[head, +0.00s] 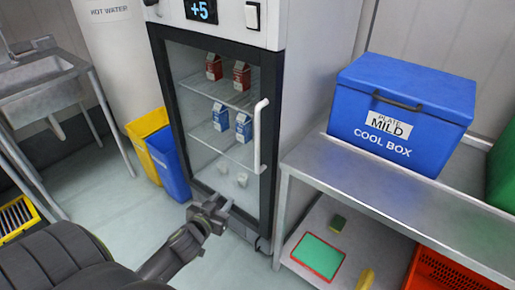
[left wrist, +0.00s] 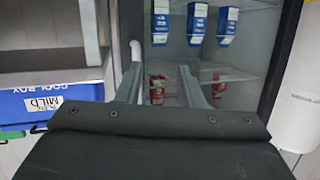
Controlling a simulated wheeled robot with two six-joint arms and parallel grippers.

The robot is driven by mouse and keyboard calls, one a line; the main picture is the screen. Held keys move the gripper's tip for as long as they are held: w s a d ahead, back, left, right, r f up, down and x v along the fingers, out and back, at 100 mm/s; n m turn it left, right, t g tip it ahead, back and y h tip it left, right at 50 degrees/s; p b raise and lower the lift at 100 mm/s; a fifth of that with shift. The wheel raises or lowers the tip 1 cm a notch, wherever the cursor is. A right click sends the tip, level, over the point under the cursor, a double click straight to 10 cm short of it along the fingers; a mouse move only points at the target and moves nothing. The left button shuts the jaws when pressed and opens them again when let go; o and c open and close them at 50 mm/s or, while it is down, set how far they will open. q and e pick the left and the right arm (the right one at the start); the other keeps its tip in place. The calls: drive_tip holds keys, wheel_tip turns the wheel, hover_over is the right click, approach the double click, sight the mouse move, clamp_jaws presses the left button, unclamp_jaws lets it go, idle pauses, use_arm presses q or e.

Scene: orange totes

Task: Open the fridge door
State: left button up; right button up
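The fridge (head: 225,27) is white with a glass door (head: 205,160) in a dark frame, and the door looks shut. Its white vertical bar handle (head: 259,135) is on the door's right side. My left gripper (head: 226,204) is low in front of the door, below and left of the handle. In the left wrist view, which looks upside down, my left gripper's fingers (left wrist: 159,82) are apart with nothing held between them. The handle (left wrist: 135,52) shows there beyond the left-hand finger, and I see no contact. My right gripper is not in view.
Red and blue cartons (head: 243,127) stand on shelves behind the glass. A metal table (head: 400,195) with a blue cool box (head: 400,110) stands right of the fridge. Yellow and blue bins (head: 168,160) stand left of it. The floor (head: 120,215) in front is mostly clear.

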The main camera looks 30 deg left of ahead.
use_arm(q)
drive_tip(key=d+r+t+h+b, duration=0.1)
drive_tip(key=d+r+t, duration=0.2)
drive_tip(key=r, duration=0.8)
drive_tip(key=p, duration=0.2)
approach(256, 143)
drive_tip(key=w, duration=0.6)
drive_tip(key=w+a, duration=0.1)
drive_tip(key=w, duration=0.2)
drive_tip(key=shift+w+f, duration=0.1)
drive_tip(key=shift+w, duration=0.05)
drive_tip(key=shift+w+a, duration=0.15)
drive_tip(key=shift+w, duration=0.6)
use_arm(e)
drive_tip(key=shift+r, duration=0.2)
use_arm(q)
clamp_jaws()
